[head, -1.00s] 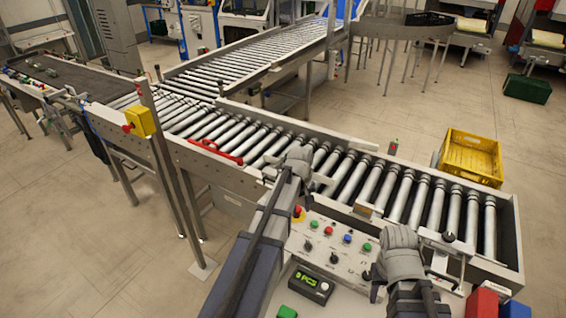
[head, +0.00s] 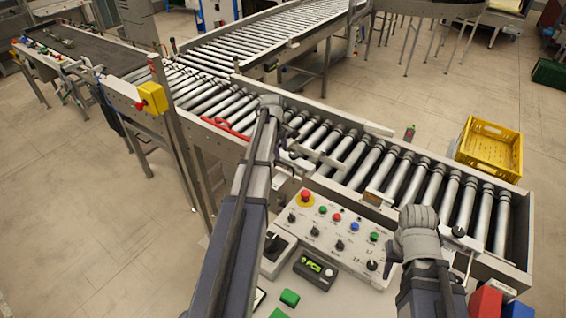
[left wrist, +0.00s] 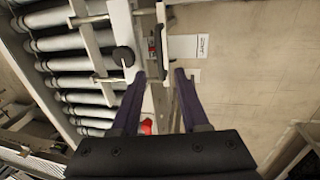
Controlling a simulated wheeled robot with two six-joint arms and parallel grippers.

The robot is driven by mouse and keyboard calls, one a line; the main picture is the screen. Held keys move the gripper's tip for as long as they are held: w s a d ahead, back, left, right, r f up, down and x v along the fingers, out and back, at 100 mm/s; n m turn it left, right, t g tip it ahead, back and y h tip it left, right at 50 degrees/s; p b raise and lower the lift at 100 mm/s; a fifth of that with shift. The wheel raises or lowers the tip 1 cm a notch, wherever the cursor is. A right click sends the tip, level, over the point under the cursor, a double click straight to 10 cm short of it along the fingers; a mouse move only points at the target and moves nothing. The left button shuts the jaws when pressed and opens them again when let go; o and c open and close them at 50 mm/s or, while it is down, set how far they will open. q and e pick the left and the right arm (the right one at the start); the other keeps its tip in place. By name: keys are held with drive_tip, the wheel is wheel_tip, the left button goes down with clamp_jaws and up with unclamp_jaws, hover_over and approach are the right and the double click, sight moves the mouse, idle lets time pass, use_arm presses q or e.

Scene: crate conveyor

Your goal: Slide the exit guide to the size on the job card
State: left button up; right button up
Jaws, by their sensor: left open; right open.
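The exit guide (head: 325,158) looks like a pale metal bar with cross brackets over the rollers, right of my left gripper. My left gripper (head: 269,106) is above the conveyor's near side rail. A black round knob (left wrist: 123,57) lies just left of the fingertips, beside pale bars across the rollers. A white card with small dark print (left wrist: 188,46) lies beyond the fingers; I cannot read it. My right gripper (head: 416,222) is open above the control panel's right end.
A control panel (head: 325,235) with buttons and a small green display (head: 315,268) stands in front. A yellow crate (head: 490,148) is on the floor behind the conveyor. Red and blue bins (head: 486,301) stand at lower right.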

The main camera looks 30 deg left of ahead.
sight(283, 163)
use_arm(q)
drive_tip(key=f+b, duration=0.2)
drive_tip(key=f, duration=0.1)
drive_tip(key=w+f+b, duration=0.1)
drive_tip(key=f+b, duration=0.2)
drive_tip(key=shift+w+d, duration=0.1)
drive_tip(key=shift+c, duration=0.2)
clamp_jaws()
idle(1.2)
